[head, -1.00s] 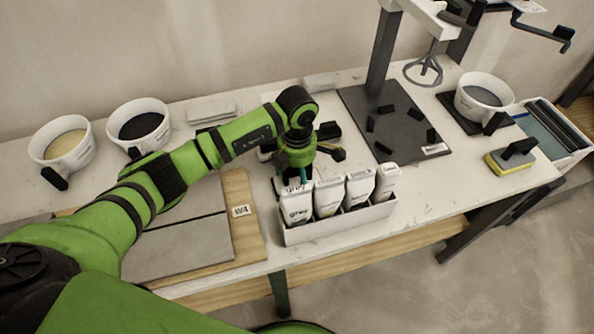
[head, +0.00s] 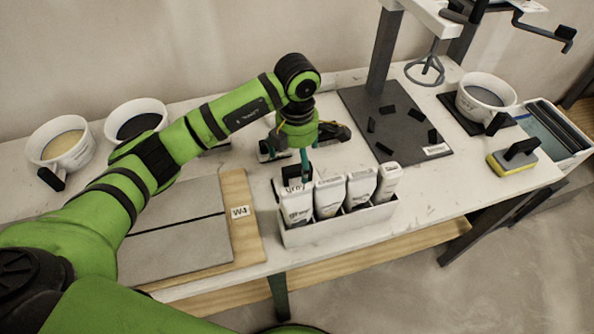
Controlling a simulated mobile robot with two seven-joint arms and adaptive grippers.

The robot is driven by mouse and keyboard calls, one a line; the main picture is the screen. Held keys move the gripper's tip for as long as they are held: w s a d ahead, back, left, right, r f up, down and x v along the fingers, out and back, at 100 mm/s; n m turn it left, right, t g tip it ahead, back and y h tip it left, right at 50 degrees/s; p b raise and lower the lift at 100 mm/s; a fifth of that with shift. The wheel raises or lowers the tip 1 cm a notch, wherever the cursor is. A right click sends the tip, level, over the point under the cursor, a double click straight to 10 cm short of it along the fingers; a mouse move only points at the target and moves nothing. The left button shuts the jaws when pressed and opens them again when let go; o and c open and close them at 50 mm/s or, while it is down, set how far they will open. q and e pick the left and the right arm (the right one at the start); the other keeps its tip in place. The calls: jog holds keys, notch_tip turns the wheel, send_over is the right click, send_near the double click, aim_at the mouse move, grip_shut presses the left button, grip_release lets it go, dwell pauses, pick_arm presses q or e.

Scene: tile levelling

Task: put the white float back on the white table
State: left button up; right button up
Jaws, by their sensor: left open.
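My left gripper (head: 304,168) is open and points down just behind and above the back left of a white box of bottles (head: 340,224). It holds nothing that I can see. One teal finger with a dark tip shows; the rest is hard to separate from dark parts beside it. I cannot clearly make out a white float; the area under and behind my left arm is partly hidden. The white table (head: 425,185) spans the view. My right gripper is not in view.
A yellow float with a black handle (head: 513,158) lies at the right. Two buckets stand at the left (head: 60,145) (head: 135,122), another (head: 485,97) at the right. A dark board (head: 395,125) carries small black pieces. A wooden board (head: 243,215) holds grey tiles.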

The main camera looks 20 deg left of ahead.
pick_arm(q)
notch_tip(320, 180, up, 6)
jog(key=shift+f+b, duration=0.15)
jog(key=shift+b, duration=0.3)
